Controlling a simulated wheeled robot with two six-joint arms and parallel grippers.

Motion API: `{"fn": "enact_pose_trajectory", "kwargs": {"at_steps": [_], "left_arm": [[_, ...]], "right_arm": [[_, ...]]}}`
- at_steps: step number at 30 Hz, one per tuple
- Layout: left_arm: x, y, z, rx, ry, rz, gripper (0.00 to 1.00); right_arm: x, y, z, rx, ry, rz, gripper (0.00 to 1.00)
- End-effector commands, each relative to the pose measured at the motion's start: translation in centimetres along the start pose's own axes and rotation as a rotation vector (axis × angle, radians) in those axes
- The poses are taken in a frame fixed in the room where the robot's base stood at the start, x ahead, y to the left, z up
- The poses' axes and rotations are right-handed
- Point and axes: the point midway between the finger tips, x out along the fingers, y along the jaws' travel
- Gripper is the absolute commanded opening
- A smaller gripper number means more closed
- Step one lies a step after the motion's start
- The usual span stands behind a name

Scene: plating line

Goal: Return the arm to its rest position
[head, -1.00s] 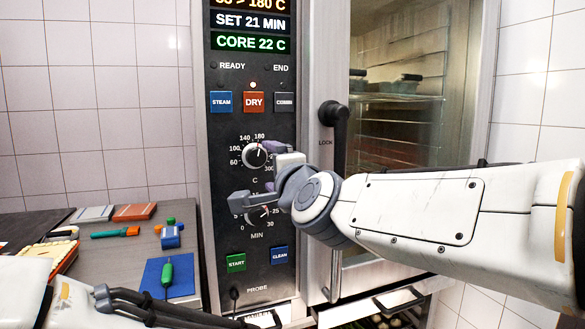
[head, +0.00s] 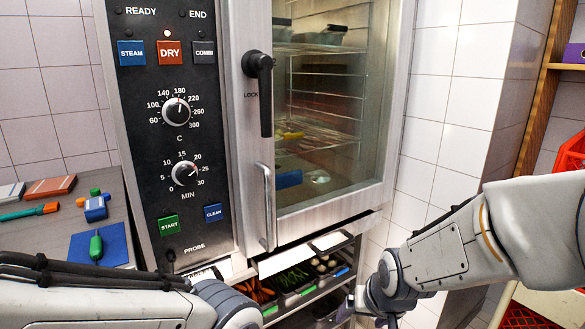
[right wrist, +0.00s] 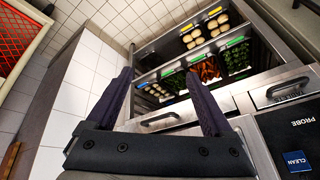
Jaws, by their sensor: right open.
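My right arm (head: 455,250) comes in from the right in the head view and reaches down in front of the lower right of the oven. Its gripper (head: 372,306) is low, beside the drawer area, and only partly clear there. In the right wrist view the two dark fingers (right wrist: 163,88) are spread apart with nothing between them. My left arm (head: 110,300) lies across the bottom left of the head view. Its gripper is out of view.
The oven's control panel (head: 172,130) has two dials, and its glass door (head: 325,110) is closed. Trays of vegetables (head: 285,283) sit below; they also show in the right wrist view (right wrist: 205,65). A side counter (head: 110,190) holds tools at left.

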Motion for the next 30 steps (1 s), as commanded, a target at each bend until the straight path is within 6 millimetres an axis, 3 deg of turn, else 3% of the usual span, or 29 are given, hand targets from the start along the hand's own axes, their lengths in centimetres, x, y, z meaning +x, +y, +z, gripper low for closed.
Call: {"fn": "enact_pose_trajectory", "kwargs": {"at_steps": [3,10,12,20,30], "left_arm": [[0.0,0.0,0.0,0.000,0.000,0.000,0.50],[0.0,0.0,0.0,0.000,0.000,0.000,0.50],[0.0,0.0,0.0,0.000,0.000,0.000,0.50],[0.0,0.0,0.0,0.000,0.000,0.000,0.50],[0.0,0.0,0.0,0.000,0.000,0.000,0.50]], "right_arm": [[0.3,2.4,2.7,-0.042,-0.076,0.042,0.86],[0.3,6.0,7.6,-0.120,-0.220,0.094,0.86],[-0.2,4.2,7.7,-0.168,-0.221,0.071,0.86],[-2.3,-0.2,9.8,-0.306,-0.272,0.014,0.86],[-6.2,-5.3,14.4,-0.531,-0.356,-0.069,0.86]]}}
